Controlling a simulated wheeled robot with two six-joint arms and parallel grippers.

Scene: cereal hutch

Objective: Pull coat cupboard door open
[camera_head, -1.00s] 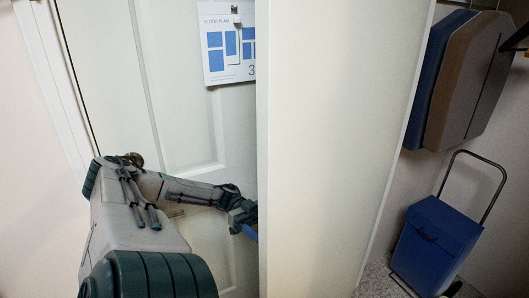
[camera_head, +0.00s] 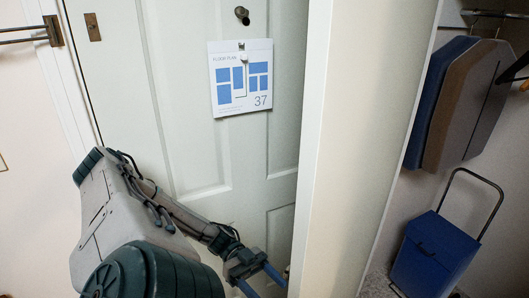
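A tall pale panel (camera_head: 365,150), which looks like the coat cupboard door, stands out steeply angled toward me, with its narrow left edge facing me. The coat space shows to its right. My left gripper (camera_head: 262,281) is low, left of the panel's near edge. Its two blue fingers are apart with nothing seen between them. One fingertip is close to the panel's edge; I cannot tell whether it touches. A small bit of something, maybe a handle, shows by that fingertip. My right gripper is not in view.
A white panelled door (camera_head: 190,110) with a floor plan sheet (camera_head: 240,77) and a peephole (camera_head: 242,15) stands behind my arm. Right of the panel, brown and blue coat-like items (camera_head: 465,105) hang above a blue trolley (camera_head: 433,255). Little floor shows.

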